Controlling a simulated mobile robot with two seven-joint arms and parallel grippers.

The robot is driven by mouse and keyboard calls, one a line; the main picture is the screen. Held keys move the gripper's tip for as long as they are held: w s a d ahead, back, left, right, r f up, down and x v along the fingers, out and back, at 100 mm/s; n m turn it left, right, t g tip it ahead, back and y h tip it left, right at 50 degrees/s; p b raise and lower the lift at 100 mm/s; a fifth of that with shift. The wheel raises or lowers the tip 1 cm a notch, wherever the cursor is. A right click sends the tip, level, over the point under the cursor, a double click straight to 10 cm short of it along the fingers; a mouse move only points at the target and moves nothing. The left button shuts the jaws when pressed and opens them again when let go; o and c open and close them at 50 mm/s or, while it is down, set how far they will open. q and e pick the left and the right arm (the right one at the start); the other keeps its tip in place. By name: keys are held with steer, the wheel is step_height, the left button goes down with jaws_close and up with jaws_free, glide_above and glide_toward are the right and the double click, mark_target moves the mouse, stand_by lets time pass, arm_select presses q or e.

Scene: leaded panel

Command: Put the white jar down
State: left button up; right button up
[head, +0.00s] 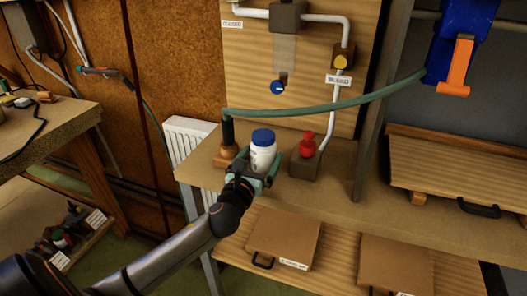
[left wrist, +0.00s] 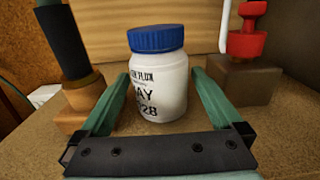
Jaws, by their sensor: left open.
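The white jar (head: 263,155) has a blue lid and black lettering. It stands upright on the wooden bench (head: 346,187), and it also shows in the left wrist view (left wrist: 158,85). My left gripper (head: 260,172) is open, with its green fingers on either side of the jar's lower part. In the left wrist view the left gripper (left wrist: 158,98) shows a small gap at the jar's right side; contact on the left side is hard to tell. My right gripper is not in view.
A black-handled post on a wooden block (head: 226,155) stands close left of the jar. A red valve (head: 307,145) on a brown block stands close right. A green hose (head: 330,110) arches behind. Bare bench lies further right.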

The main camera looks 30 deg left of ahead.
arm_select(q)
steer(key=shift+w, duration=0.15)
steer(key=shift+c, duration=0.6)
steer(key=shift+r, duration=0.1)
jaws_close()
steer(key=shift+r, duration=0.1)
